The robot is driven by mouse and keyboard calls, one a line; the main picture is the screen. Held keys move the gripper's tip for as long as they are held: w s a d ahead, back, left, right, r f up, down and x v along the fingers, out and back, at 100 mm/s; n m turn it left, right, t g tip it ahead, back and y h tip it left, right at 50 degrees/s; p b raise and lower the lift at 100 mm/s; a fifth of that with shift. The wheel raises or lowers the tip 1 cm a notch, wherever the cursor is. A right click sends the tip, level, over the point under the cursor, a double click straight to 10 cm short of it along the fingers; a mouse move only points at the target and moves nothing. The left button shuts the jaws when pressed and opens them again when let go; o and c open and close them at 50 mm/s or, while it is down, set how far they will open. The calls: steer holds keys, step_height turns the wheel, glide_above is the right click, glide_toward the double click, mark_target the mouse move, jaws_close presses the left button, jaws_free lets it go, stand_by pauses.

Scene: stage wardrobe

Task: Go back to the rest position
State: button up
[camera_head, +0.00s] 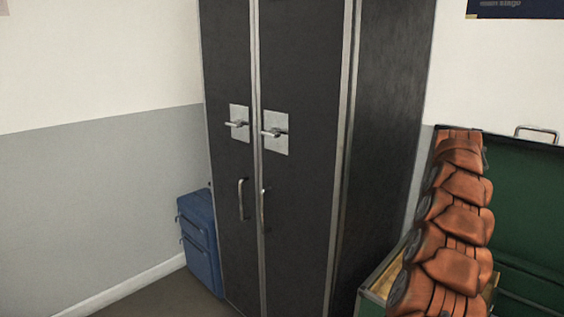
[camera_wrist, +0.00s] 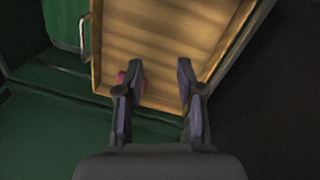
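My gripper (camera_wrist: 160,80) shows in the wrist view with its two dark fingers apart and nothing between them. It is above a wooden tray (camera_wrist: 112,22) with a slatted-looking bottom. A small pinkish-red thing (camera_wrist: 121,77) shows beside the left finger, partly hidden by it; I cannot tell what it is. In the head view my orange-brown arm rises at the right, and my gripper is out of view there.
A tall dark wardrobe (camera_head: 302,190) with two shut doors stands in the middle of the head view. A blue suitcase (camera_head: 201,240) stands at its left. An open green trunk (camera_head: 525,205) is at the right, partly behind my arm. Some floor (camera_head: 160,300) is clear at lower left.

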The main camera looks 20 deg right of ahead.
steer(key=w+a+r+n, duration=0.1)
steer(key=a+n, duration=0.1)
steer(key=a, duration=0.6)
steer(key=w+a+r+n, duration=0.2)
steer(key=a, duration=0.7)
steer(key=s+a+n, duration=0.1)
steer(key=s+a, duration=0.2)
steer(key=a, duration=0.4)
steer(key=s+a+n, duration=0.2)
steer(key=s+a, duration=0.1)
steer(key=a, duration=0.4)
steer(key=s+a+f+g, duration=0.1)
steer(key=s+a+f, duration=0.25)
steer(key=s, duration=0.45)
steer(key=s+a+f+n, duration=0.1)
steer(key=s+a+f, duration=0.1)
steer(key=s+a, duration=0.45)
steer(key=s+a+f+g, duration=0.1)
steer(key=s+a+f, duration=0.2)
steer(key=s, duration=0.7)
step_height(320, 180, up, 23)
steer(key=s+t+p, duration=0.1)
steer(key=p, duration=2)
steer(key=shift+s+r, duration=0.15)
steer(key=shift+d, duration=0.25)
